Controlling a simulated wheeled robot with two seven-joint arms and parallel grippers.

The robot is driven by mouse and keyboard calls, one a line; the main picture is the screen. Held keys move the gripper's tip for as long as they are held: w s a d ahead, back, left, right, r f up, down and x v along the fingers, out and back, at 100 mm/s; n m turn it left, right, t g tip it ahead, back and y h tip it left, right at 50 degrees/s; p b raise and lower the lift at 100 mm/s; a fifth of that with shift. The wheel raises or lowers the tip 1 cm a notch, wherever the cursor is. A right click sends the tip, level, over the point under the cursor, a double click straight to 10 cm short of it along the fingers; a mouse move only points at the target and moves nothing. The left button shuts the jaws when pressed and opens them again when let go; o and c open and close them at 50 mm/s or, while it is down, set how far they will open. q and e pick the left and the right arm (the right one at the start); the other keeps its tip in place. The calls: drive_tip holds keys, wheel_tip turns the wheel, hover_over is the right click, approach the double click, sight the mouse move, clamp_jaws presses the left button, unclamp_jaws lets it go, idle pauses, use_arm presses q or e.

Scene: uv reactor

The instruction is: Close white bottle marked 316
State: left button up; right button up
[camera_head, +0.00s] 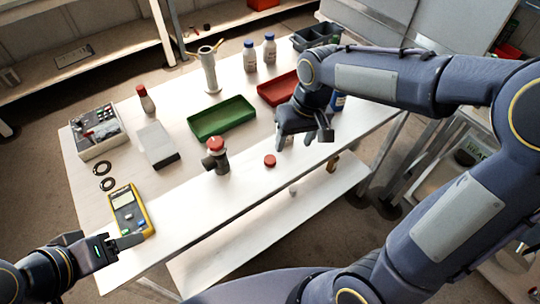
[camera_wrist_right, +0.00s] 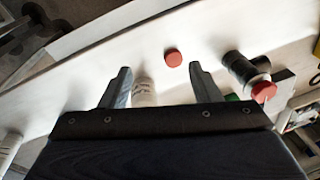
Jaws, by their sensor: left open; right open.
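A white bottle (camera_wrist_right: 143,92) stands between the spread fingers of my right gripper (camera_wrist_right: 159,76), nearer the left finger. Its marking is too small to read, and its lower part is hidden by the gripper body. In the head view my right gripper (camera_head: 297,140) is open over the table's front right part, and its fingers hide most of this bottle. A loose red cap (camera_head: 270,160) lies on the table left of the gripper; it also shows in the wrist view (camera_wrist_right: 173,57). My left gripper (camera_head: 118,243) is open and empty by the multimeter's lower end.
A dark pipe fitting with a red knob (camera_head: 217,158) stands left of the cap. Behind are a green tray (camera_head: 222,118), a red tray (camera_head: 277,88) and two blue-capped bottles (camera_head: 249,58). A yellow multimeter (camera_head: 129,211) lies at the front left. The table's front edge is close.

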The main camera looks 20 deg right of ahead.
drive_tip(key=n+g+h, duration=0.1)
drive_tip(key=h, duration=0.1)
approach(270, 159)
drive_tip(key=shift+d+f+p, duration=0.3)
drive_tip(key=shift+d, duration=0.2)
drive_tip(key=shift+s, duration=0.1)
wheel_tip(270, 159, down, 2)
drive_tip(key=shift+f, duration=0.3)
drive_tip(key=shift+f, duration=0.1)
drive_tip(key=f, duration=0.3)
drive_tip(key=f+p, duration=0.1)
drive_tip(key=f, duration=0.1)
drive_tip(key=shift+a, duration=0.3)
